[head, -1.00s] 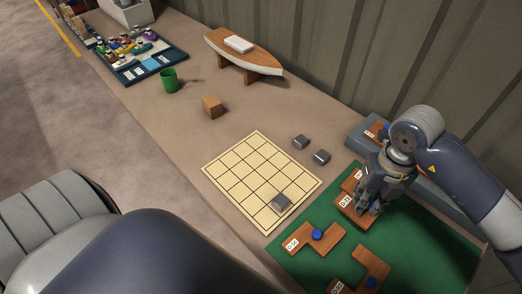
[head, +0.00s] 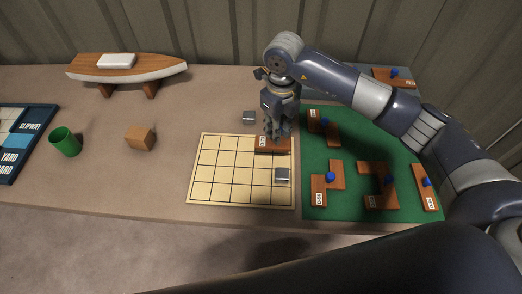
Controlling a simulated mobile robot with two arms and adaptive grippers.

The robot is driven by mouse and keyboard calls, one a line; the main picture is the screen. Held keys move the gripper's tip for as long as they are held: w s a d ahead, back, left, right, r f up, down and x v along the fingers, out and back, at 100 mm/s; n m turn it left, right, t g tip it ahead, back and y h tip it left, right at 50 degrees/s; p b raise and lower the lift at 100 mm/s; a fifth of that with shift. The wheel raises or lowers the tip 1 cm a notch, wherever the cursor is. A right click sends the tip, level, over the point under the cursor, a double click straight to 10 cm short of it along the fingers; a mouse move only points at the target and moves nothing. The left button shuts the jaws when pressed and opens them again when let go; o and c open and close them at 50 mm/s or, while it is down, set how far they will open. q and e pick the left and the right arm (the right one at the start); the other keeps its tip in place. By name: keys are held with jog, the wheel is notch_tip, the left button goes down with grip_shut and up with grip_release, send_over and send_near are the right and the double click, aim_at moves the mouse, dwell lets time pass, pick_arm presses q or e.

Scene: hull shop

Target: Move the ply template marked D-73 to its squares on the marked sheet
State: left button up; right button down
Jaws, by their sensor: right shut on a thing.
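My right gripper (head: 277,130) is shut on a wooden ply template (head: 272,150) with a small white label, too small to read for certain. The template is over the top right corner of the cream marked sheet (head: 215,170); I cannot tell whether it touches the sheet. The fingers hide part of it. A grey metal block (head: 282,175) sits on the sheet's right side, just below the template. My left gripper is out of view.
A green mat (head: 350,149) right of the sheet holds several other templates with blue knobs. Another grey block (head: 249,116) stands just behind the sheet. A wooden cube (head: 140,138), green cup (head: 65,142) and model boat (head: 125,68) stand left. The sheet's left side is clear.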

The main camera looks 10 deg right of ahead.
jog(key=f, duration=0.4)
jog(key=shift+d+f+p, duration=0.15)
jog(key=shift+d+p, duration=0.1)
jog(key=shift+p, duration=0.15)
jog(key=shift+a+f+p, duration=0.1)
jog(key=shift+f+p, duration=0.4)
jog(key=shift+f, duration=1.5)
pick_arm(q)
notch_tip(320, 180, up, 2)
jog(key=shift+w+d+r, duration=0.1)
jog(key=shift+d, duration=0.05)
pick_arm(e)
jog(key=shift+f, duration=0.1)
jog(key=c, duration=1.9)
grip_release()
jog(key=shift+f+b, duration=0.1)
jog(key=shift+b, duration=0.2)
jog(key=o, duration=0.4)
jog(key=shift+o, duration=0.2)
